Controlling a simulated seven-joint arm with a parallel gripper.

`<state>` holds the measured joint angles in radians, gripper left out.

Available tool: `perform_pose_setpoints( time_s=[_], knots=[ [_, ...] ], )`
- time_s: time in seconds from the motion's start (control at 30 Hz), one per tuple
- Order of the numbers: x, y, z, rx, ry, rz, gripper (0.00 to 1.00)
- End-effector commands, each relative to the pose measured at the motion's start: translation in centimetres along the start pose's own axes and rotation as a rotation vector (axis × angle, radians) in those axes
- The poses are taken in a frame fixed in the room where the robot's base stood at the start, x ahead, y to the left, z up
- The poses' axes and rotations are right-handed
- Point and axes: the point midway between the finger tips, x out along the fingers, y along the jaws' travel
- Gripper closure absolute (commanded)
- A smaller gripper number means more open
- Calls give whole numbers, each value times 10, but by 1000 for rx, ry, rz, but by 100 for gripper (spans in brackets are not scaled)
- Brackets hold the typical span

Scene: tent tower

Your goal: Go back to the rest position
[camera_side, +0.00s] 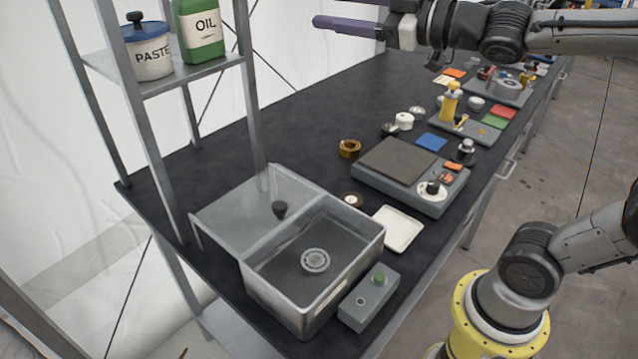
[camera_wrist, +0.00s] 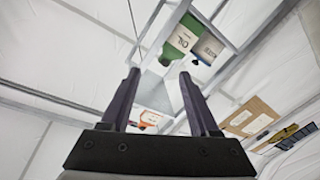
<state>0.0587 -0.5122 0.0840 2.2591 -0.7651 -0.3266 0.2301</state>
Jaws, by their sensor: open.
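My gripper (camera_side: 345,25) is at the top of the side view, raised above the far side of the dark worktable (camera_side: 290,118), pointing left. In the wrist view my gripper (camera_wrist: 158,80) shows two dark purple fingers standing apart with nothing between them. It touches no object. Beyond the fingers, the wrist view shows the shelf with a green container (camera_wrist: 186,38) and a white one, seen at a tilt.
A metal shelf holds a paste pot (camera_side: 148,50) and a green oil can (camera_side: 199,30) at left. A metal sink (camera_side: 312,262), a green-button box (camera_side: 370,298), a white tray (camera_side: 398,229) and a grey device (camera_side: 410,175) sit on the table. Its left back is clear.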

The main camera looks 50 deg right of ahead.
Motion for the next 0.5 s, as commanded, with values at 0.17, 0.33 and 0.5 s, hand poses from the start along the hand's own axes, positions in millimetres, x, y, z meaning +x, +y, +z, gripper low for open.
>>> perform_pose_setpoints(
  time_s=[0.17, 0.33, 0.5],
  knots=[
    [-56, 2, 55, 188, -261, 103, 38],
    [-111, -31, 122, 375, -564, 86, 38],
    [-160, -81, 172, 514, -867, -16, 38]
  ],
)
